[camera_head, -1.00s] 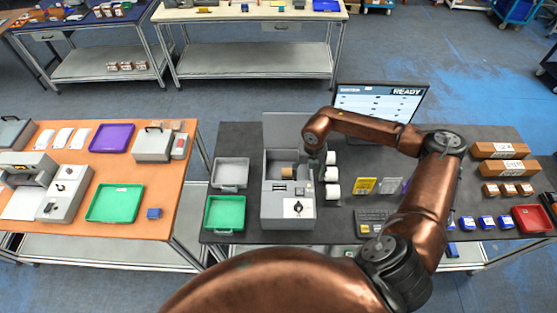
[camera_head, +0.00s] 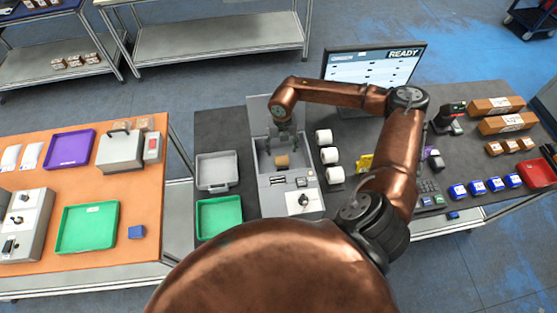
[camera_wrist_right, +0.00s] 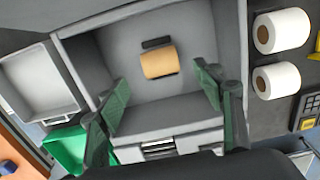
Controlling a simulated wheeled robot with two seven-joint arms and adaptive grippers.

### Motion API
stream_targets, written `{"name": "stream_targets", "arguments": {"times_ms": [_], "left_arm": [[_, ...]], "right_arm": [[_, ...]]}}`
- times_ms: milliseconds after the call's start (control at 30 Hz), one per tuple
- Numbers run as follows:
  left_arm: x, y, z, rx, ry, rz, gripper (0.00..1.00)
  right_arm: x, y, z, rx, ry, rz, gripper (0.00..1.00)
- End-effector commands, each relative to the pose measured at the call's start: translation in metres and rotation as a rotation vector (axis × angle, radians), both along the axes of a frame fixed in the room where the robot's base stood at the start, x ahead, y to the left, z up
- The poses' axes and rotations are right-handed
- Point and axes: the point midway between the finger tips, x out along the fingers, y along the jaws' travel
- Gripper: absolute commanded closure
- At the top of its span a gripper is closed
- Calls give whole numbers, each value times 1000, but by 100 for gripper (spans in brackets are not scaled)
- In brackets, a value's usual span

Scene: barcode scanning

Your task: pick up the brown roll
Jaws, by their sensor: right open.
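The brown roll (camera_head: 282,160) sits inside the open grey printer (camera_head: 262,172) on the dark table. It also shows in the right wrist view (camera_wrist_right: 159,62), lying in the printer's bay just in front of a dark slot. My right gripper (camera_head: 283,146) is over the printer's bay, above the roll. In the right wrist view its two green-padded fingers (camera_wrist_right: 165,100) are spread wide and empty, with the roll beyond them, between their lines and apart from both. My left gripper is not in view.
The printer's raised lid (camera_head: 258,112) and a monitor (camera_head: 372,68) stand behind. The bay's walls surround the roll.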

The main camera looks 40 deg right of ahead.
Motion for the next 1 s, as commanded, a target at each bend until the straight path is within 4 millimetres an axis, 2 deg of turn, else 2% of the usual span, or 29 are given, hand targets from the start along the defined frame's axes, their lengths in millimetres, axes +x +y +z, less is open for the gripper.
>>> {"name": "stream_targets", "arguments": {"times_ms": [333, 600, 900, 1000], "left_arm": [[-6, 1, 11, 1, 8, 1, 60], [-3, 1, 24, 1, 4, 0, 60], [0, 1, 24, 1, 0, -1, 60], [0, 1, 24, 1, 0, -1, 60]], "right_arm": [[-2, 1, -34, 1, 4, -1, 39], [-2, 1, -71, 1, 2, -1, 39], [-2, 1, -77, 0, 1, 0, 39], [-2, 1, -77, 0, 1, 0, 46]]}}
